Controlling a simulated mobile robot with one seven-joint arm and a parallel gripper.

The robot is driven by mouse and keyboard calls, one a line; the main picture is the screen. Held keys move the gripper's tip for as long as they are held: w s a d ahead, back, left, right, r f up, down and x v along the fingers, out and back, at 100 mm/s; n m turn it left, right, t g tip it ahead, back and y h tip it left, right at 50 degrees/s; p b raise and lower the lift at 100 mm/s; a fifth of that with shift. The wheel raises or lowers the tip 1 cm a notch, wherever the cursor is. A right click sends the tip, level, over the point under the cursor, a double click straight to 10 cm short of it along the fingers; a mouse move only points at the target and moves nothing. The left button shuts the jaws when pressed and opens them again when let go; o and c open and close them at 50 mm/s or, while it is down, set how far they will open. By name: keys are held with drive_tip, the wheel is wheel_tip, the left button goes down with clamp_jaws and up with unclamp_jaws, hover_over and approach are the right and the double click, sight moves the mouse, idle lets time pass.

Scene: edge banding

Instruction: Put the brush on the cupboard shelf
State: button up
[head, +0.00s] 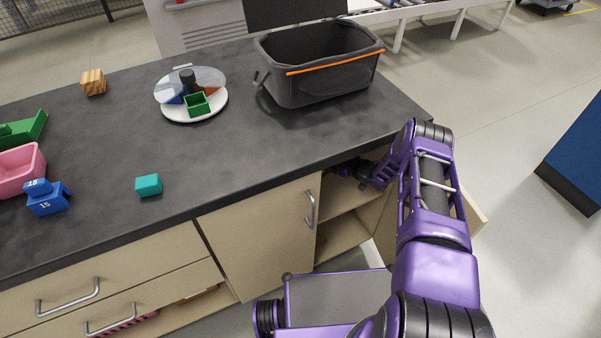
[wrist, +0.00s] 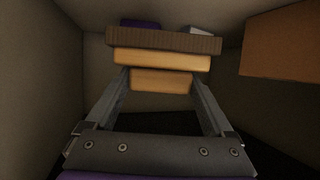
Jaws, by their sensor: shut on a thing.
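My gripper (wrist: 160,82) is shut on the brush (wrist: 162,60), which has a light wooden body and a dark ribbed bristle band. In the wrist view the brush lies across the far ends of the two fingers. In the head view my arm reaches into the open cupboard (head: 343,226) under the worktop's right end. The gripper and brush are mostly hidden there by the worktop and my arm. The cupboard shelf (head: 338,212) shows below my wrist. Whether the brush touches the shelf cannot be told.
A brown-orange block or panel (wrist: 290,45) is at the right in the wrist view, close to the brush. The open cupboard door (head: 472,212) stands right of my arm. A dark bin (head: 320,85) stands on the worktop (head: 260,150) above.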

wheel_tip(320, 180, down, 8)
drive_tip(key=shift+f+b, duration=0.1)
drive_tip(key=shift+b, duration=0.8)
drive_tip(key=o, duration=1.3)
drive_tip(key=shift+f, duration=0.15)
drive_tip(key=shift+r, duration=0.25)
drive_tip(key=p+v, duration=0.2)
drive_tip(key=v, duration=1)
drive_tip(key=shift+p, duration=0.4)
